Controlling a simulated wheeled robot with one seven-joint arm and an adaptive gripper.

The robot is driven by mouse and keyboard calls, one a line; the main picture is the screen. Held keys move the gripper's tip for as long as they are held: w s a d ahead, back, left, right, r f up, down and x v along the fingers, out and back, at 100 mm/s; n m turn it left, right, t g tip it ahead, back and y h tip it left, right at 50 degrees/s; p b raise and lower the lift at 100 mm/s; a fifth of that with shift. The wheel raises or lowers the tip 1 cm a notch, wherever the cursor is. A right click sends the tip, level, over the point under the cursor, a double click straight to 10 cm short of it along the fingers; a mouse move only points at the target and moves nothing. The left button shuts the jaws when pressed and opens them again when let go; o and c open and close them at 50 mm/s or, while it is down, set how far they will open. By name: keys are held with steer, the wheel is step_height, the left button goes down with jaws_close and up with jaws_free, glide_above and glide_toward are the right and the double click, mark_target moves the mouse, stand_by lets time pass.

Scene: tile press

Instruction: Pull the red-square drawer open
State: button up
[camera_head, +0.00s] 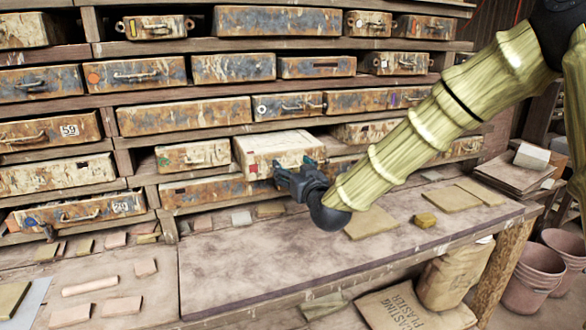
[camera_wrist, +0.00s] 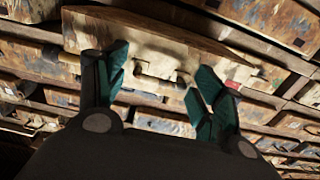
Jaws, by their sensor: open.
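The red-square drawer (camera_head: 275,145) is pale and worn, in the middle of the rack. It stands out past its neighbours, with its top showing. A small red square marks the left of its front in the head view. In the wrist view the drawer (camera_wrist: 150,42) fills the upper middle, with the red square at its right. Its pale handle (camera_wrist: 160,73) shows between the fingers. My gripper (camera_head: 293,172) is at the drawer front and hides the handle in the head view. My gripper (camera_wrist: 163,62) is open, one finger on each side of the handle; contact cannot be told.
Other rusty drawers surround it, among them a green-marked drawer (camera_head: 193,155) at its left and a lower drawer (camera_head: 205,191). A workbench (camera_head: 240,260) lies below, mostly bare in front, with tiles along the back. Plaster sacks (camera_head: 400,308) and buckets (camera_head: 533,275) stand lower right.

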steer(key=v, duration=1.1)
steer(key=shift+s, duration=0.2)
steer(key=s+d+f+m+g+h, duration=0.1)
steer(key=s+d+f+g, duration=0.3)
steer(key=f, duration=0.9)
steer(key=s+a+f+g+h, duration=0.15)
steer(key=s+f, duration=0.45)
steer(key=f, duration=0.6)
steer(key=s+d+f+m+g, duration=0.15)
steer(key=s+f+g, duration=0.3)
steer(key=f, duration=0.85)
steer(key=s+d+f+g, duration=0.2)
steer(key=s+f, duration=0.4)
steer(key=s, duration=0.3)
steer(key=s+d+f+g+h, duration=0.1)
steer(key=s+d+f+g, duration=0.2)
steer(key=s+f, duration=0.3)
steer(key=s+d+f+m+g+h, duration=0.1)
steer(key=s+f, duration=0.4)
steer(key=s, duration=0.9)
steer(key=d+g, duration=0.1)
steer(key=d, duration=0.1)
steer(key=shift+d+f, duration=0.3)
steer(key=shift+f, duration=0.1)
steer(key=shift+h, duration=0.25)
